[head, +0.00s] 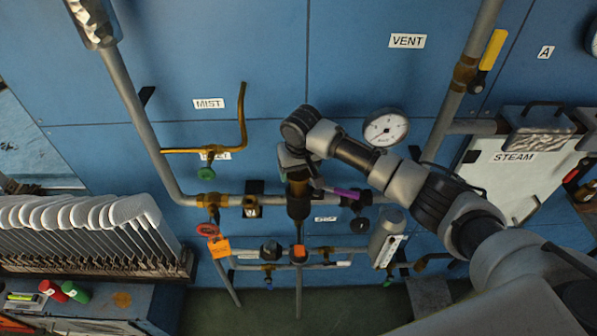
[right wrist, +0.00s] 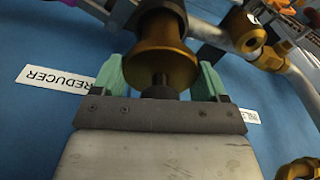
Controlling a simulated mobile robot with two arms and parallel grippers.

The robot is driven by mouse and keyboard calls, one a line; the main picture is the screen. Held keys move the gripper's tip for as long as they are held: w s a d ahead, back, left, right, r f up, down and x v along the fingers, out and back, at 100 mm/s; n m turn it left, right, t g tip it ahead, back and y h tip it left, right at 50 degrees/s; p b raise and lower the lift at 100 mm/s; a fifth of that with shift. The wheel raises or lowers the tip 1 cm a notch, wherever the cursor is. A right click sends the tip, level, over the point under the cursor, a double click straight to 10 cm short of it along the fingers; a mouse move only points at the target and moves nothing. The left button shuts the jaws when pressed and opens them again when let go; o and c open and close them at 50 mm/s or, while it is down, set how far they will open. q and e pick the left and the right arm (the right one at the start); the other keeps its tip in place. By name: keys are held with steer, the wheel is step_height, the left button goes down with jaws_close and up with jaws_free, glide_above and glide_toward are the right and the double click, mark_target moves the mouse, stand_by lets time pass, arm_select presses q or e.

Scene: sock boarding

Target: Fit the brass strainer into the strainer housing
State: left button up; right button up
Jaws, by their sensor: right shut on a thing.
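My right gripper (head: 296,172) is over the pipework in the middle of the head view, at the top of a dark brown upright body (head: 298,205) that looks like the strainer housing. In the right wrist view the green pads of my right gripper (right wrist: 160,82) are shut on a bronze-coloured flanged piece, seemingly the brass strainer (right wrist: 165,65), with a dark stem on its near side. Its far end meets or overlaps a dark part (right wrist: 160,12); I cannot tell whether it is seated. My left gripper is not in view.
A grey pipe (head: 145,110) with brass fittings runs down and across the blue panel. A pressure gauge (head: 386,127) is close to my right arm. An orange tag (head: 219,246) hangs at left. A rack of pale sock boards (head: 90,225) stands at far left.

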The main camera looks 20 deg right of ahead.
mark_target(298, 179)
steer(key=shift+r, duration=1.15)
steer(key=shift+f+b, duration=0.9)
steer(key=shift+f, duration=2.1)
stand_by(0.4)
steer(key=o, duration=1.1)
steer(key=r+b, duration=0.1)
steer(key=r, duration=0.2)
steer(key=s+r+b, duration=0.1)
steer(key=r, duration=0.3)
steer(key=r+b, duration=0.1)
steer(key=r, duration=0.2)
steer(key=shift+s+r, duration=0.3)
steer(key=shift+r, duration=0.1)
steer(key=shift+f, duration=0.1)
